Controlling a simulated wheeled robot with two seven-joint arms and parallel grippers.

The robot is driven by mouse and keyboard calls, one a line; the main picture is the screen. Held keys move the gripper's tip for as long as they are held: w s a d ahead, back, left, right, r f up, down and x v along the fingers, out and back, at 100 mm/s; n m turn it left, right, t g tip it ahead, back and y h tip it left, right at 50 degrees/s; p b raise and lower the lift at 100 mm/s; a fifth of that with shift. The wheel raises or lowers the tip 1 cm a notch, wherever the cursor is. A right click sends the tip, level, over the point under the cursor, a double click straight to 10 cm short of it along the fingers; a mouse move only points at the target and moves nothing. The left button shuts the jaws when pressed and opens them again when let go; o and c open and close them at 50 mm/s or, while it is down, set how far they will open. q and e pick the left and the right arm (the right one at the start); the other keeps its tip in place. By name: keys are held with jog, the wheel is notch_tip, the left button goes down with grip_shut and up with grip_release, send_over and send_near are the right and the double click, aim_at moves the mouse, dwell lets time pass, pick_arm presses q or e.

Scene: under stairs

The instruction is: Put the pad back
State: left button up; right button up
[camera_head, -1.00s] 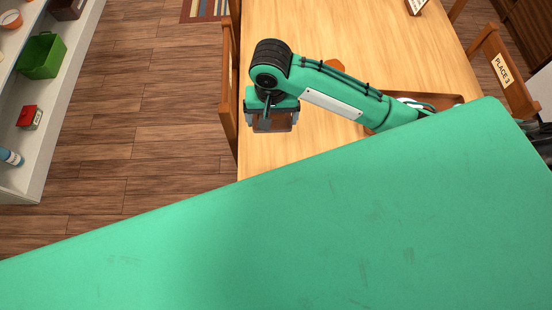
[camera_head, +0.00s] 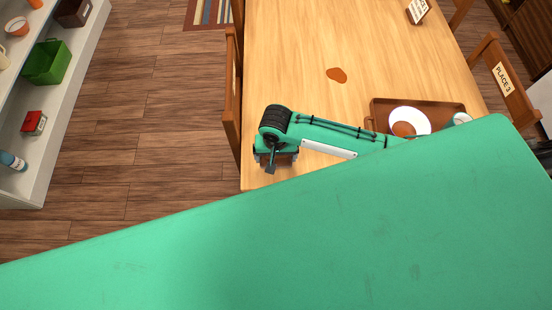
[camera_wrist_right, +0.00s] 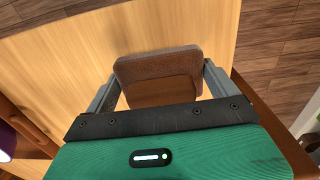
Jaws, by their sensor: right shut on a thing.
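My right gripper (camera_head: 275,168) is low at the near left end of the wooden table (camera_head: 300,50) in the head view. In the right wrist view its two grey fingers (camera_wrist_right: 160,85) are shut on a brown pad (camera_wrist_right: 158,65) with rounded corners, one finger at each side. The pad is above the table top there; I cannot tell its exact height. My left gripper is in neither view.
A reddish-brown patch (camera_head: 337,75) lies on the table. A brown tray (camera_head: 385,106) with a white plate (camera_head: 409,114) stands at the right. Chairs flank the table, one (camera_head: 231,110) close left of my gripper. Shelves (camera_head: 75,100) stand far left, with open floor between.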

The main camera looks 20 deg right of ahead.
aim_at(276, 158)
jog(key=shift+f, duration=1.7)
jog(key=o, duration=0.7)
jog(key=shift+f, duration=0.1)
notch_tip(276, 158, up, 12)
jog(key=shift+r+b, duration=0.15)
jog(key=shift+b, duration=0.2)
